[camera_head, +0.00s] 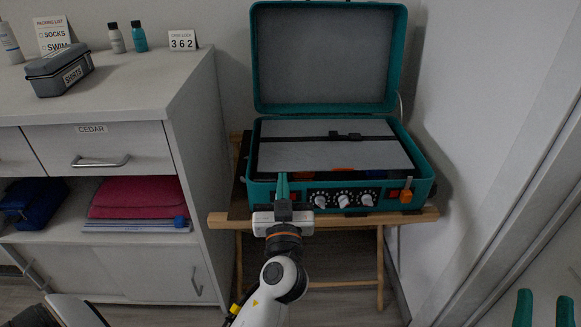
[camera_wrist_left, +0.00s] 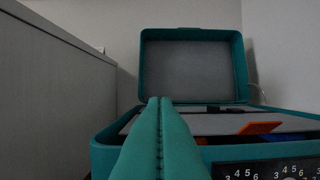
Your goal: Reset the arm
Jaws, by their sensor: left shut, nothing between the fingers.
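My left gripper (camera_head: 282,176) reaches in from below. Its teal fingers are shut with nothing between them, at the front left edge of an open teal suitcase-like case (camera_head: 258,60). In the left wrist view the left gripper (camera_wrist_left: 160,100) shows its fingers pressed together, pointing at the case (camera_wrist_left: 106,160) and its raised lid. My right gripper (camera_head: 544,298) shows only as two teal fingertips, apart and empty, at the bottom right corner.
The case stands on a wooden folding stand (camera_head: 380,262), with knobs on its front and a grey panel inside. A grey cabinet (camera_head: 190,80) with a drawer stands close at left, bearing a grey box (camera_head: 60,72) and small bottles. A wall is at right.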

